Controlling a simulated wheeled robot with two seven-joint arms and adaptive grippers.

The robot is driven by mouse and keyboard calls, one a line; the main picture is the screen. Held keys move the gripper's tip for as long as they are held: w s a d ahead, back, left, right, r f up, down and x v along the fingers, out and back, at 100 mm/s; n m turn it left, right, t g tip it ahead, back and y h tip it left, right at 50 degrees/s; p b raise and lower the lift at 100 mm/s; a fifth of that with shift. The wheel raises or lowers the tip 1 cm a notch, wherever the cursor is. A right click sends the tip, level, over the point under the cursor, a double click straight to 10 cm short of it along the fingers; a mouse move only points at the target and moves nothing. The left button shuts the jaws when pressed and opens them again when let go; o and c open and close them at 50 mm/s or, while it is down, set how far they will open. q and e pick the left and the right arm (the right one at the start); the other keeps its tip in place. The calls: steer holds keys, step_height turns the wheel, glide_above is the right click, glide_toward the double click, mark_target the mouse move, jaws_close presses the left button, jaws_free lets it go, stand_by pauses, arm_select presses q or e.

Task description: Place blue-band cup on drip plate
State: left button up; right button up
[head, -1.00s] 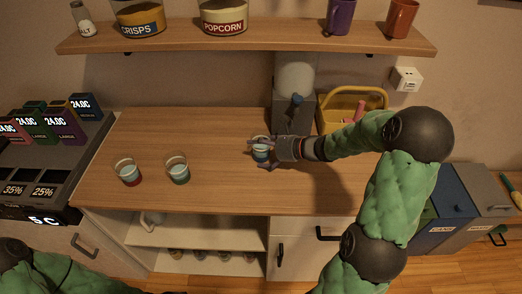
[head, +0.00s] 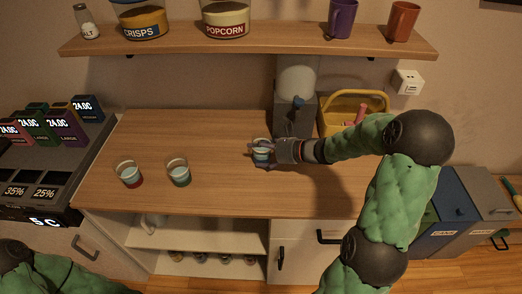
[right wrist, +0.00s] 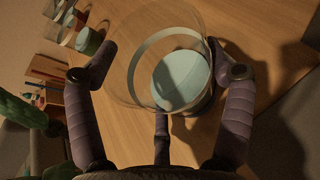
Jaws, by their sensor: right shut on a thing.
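My right gripper (head: 257,153) is shut on a clear cup (head: 262,155) with a bluish band, near the middle of the counter. In the right wrist view this cup (right wrist: 182,78) sits between the purple fingers and shows pale contents. It looks upright and at counter level; I cannot tell whether it still touches the wood. A grey dispenser (head: 292,115) with a white tank stands behind it at the back. Its drip plate is not clearly visible. My left gripper is out of view.
A red-band cup (head: 130,174) and a green-band cup (head: 178,172) stand on the counter (head: 215,195) to the left. A yellow basket (head: 352,104) stands right of the dispenser. A shelf (head: 245,40) with containers and mugs hangs above.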

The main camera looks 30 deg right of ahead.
steer(key=shift+r+p, duration=0.65)
steer(key=shift+r, duration=0.65)
steer(key=shift+s+a+r+p, duration=2)
steer(key=shift+s+r, duration=3.05)
steer(key=shift+s, duration=1.3)
steer(key=s+d+f+m+h+b, duration=0.1)
steer(key=s+d+f, duration=0.1)
steer(key=d, duration=0.4)
steer(key=s+d+f+m+t+h+b, duration=0.1)
steer(key=s+d+f+h, duration=0.1)
steer(key=d+f, duration=0.2)
steer(key=s+d+f+m+t+h+b, duration=0.1)
steer(key=s+d+f+h, duration=0.1)
steer(key=d, duration=0.7)
steer(key=shift+s+d+f+m, duration=0.1)
steer(key=shift+d+f+m, duration=0.2)
steer(key=shift+d+f, duration=0.1)
steer(key=w+a+b, duration=0.1)
steer(key=w, duration=0.4)
steer(key=w+a+b, duration=0.1)
steer(key=w, duration=0.5)
steer(key=w+a+b, duration=0.1)
steer(key=w+a, duration=0.1)
steer(key=w, duration=0.4)
steer(key=shift+w, duration=0.2)
step_height(320, 180, down, 4)
steer(key=shift+r+b, duration=0.15)
steer(key=shift+b, duration=0.65)
steer(key=shift+r, duration=0.1)
steer(key=shift+f, duration=0.2)
